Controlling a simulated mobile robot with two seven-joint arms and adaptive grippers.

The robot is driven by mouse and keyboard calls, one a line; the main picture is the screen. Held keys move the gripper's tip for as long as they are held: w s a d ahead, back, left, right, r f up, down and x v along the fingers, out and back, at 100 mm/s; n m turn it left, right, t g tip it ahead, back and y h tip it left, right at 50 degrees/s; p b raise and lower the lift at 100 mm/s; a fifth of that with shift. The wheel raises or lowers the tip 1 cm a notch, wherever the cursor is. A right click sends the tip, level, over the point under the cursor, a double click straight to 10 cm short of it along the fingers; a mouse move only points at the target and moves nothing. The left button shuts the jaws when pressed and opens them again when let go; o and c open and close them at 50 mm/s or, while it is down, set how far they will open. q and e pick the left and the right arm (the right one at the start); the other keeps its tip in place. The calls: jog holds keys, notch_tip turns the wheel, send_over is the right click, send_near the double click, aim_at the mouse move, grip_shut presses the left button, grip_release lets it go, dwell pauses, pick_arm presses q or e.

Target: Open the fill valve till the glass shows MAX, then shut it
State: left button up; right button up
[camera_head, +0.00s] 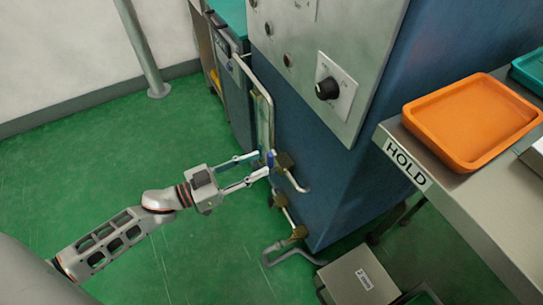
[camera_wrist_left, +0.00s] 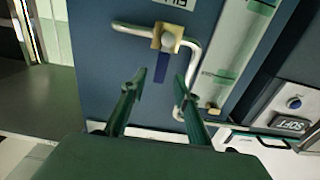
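The brass fill valve (camera_head: 285,160) sits on a bent pipe at the blue machine's left side. Its blue lever (camera_head: 270,158) also shows in the left wrist view (camera_wrist_left: 161,68), below the brass valve body (camera_wrist_left: 167,38) in that picture. My left gripper (camera_head: 261,163) is open at the lever. In the left wrist view its fingertips (camera_wrist_left: 157,82) appear on either side of the lever's line, with gaps visible; I cannot tell how deep they reach. The sight glass (camera_head: 264,118) stands above the valve. It shows pale in the left wrist view (camera_wrist_left: 238,42), with green marks; its level is unreadable. My right gripper is not in view.
More brass valves (camera_head: 298,232) and pipes lie lower on the machine. A panel with a black knob (camera_head: 327,88) is above right. An orange tray (camera_head: 472,120) rests on the table marked HOLD (camera_head: 407,163). Green floor (camera_head: 110,150) is open at left.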

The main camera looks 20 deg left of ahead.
aim_at(268, 160)
pick_arm(q)
jog(key=shift+b+x, duration=0.4)
jog(key=shift+x, duration=2.2)
jog(key=shift+f, duration=0.1)
grip_shut()
